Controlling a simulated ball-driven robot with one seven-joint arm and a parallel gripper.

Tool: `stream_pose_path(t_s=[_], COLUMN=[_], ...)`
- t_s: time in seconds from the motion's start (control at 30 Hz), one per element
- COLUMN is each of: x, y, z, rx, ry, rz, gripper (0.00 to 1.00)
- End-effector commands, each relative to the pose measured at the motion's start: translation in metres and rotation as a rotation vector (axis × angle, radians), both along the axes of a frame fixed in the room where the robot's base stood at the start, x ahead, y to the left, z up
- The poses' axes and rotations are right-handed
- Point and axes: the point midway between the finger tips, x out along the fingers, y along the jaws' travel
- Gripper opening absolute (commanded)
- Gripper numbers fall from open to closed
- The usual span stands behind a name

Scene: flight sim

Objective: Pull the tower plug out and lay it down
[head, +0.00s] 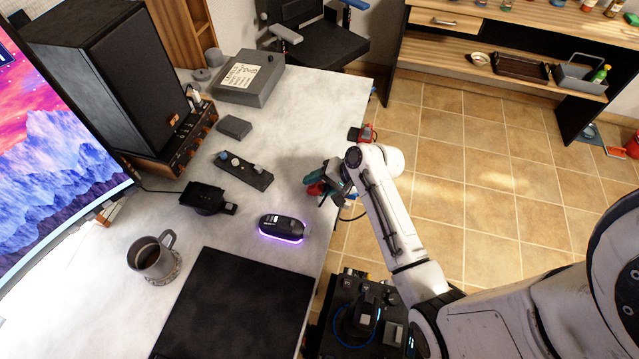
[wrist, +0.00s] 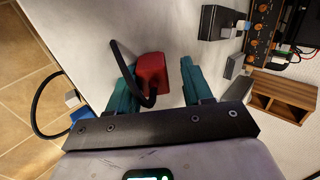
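A red plug (wrist: 151,73) with a black cable lies between the teal fingers of my gripper (wrist: 159,70) in the wrist view, over the pale table top. The plug is close to the left finger, and a gap shows between it and the right finger. In the head view my gripper (head: 320,184) is low at the table's right edge, with a bit of the red plug (head: 314,189) showing beside it. A black tower-like case (head: 345,300) with a blue cable stands beside the table at the bottom. My arm partly hides the area around it.
A glowing mouse (head: 283,228), a control strip (head: 243,170) and a black dock (head: 205,198) lie left of my gripper on the table (head: 330,100). A mug (head: 150,258) stands farther left. Another red item (head: 362,134) sits by the edge. Tiled floor lies right.

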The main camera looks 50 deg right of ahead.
Motion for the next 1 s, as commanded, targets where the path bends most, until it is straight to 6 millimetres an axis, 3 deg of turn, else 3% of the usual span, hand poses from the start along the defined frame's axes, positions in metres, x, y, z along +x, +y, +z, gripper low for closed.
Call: stream_pose_path(t_s=[0.1,0.67,0.83,1.0], x=[-0.002,-0.006,-0.015,-0.034], y=[0.000,-0.001,-0.005,-0.012], z=[-0.002,-0.006,0.006,0.031], rx=[0.000,0.002,0.001,-0.001], ry=[0.005,0.016,0.012,0.006], rz=[-0.001,-0.004,-0.006,-0.005], gripper=[0.65,0.65,0.65,0.65])
